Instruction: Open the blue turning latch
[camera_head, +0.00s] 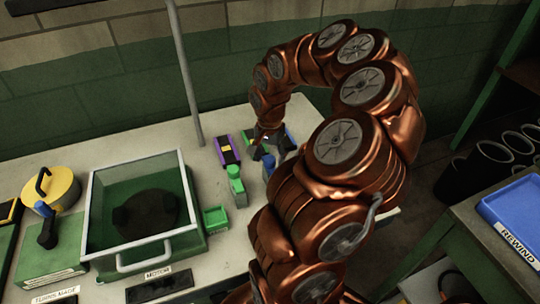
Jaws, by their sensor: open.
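A small upright blue piece (269,166) stands on the bench right beside my gripper (268,150). It may be the blue turning latch, but it is small and partly covered by my arm. My gripper points down over the bench with its fingers apart. I cannot tell whether they touch the blue piece. Another blue part, a knobbed handle (46,232), stands at the left by a yellow round lid (52,188), far from my gripper.
A glass-sided box (146,250) and a vertical pole (184,70) are further left. A blue tray (515,212) lies at the right.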

